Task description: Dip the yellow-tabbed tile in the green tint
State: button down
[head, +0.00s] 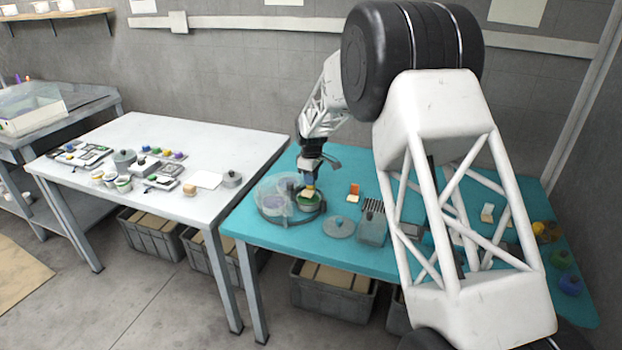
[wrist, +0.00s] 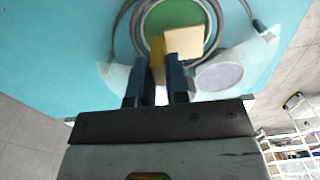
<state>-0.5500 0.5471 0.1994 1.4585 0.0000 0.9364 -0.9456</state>
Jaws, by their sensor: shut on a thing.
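My gripper (head: 308,175) is shut on the yellow tab (wrist: 157,54) of a pale cream tile (wrist: 184,43). The tile is at the front of my fingers (wrist: 160,82) in the wrist view, over part of the round green tint (wrist: 172,16). The green tint sits in a round well in a clear-walled holder (head: 270,203) on the teal table. In the head view the tile is small, at the mouth of the green well (head: 310,205). I cannot tell whether the tile touches the tint.
A grey round lid (head: 340,228) lies in front and to the right of the holder. An orange-marked block (head: 354,191) and a slotted grey rack (head: 373,220) stand to its right. Several coloured pots (head: 570,284) are at the far right. A white table (head: 215,150) with many small items stands left.

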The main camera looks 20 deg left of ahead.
aim_at(311, 190)
jog(key=shift+f, duration=1.95)
jog(key=shift+r, duration=1.2)
dwell(2.8)
jog(key=shift+r, duration=0.65)
jog(key=shift+r, duration=0.15)
dwell(1.2)
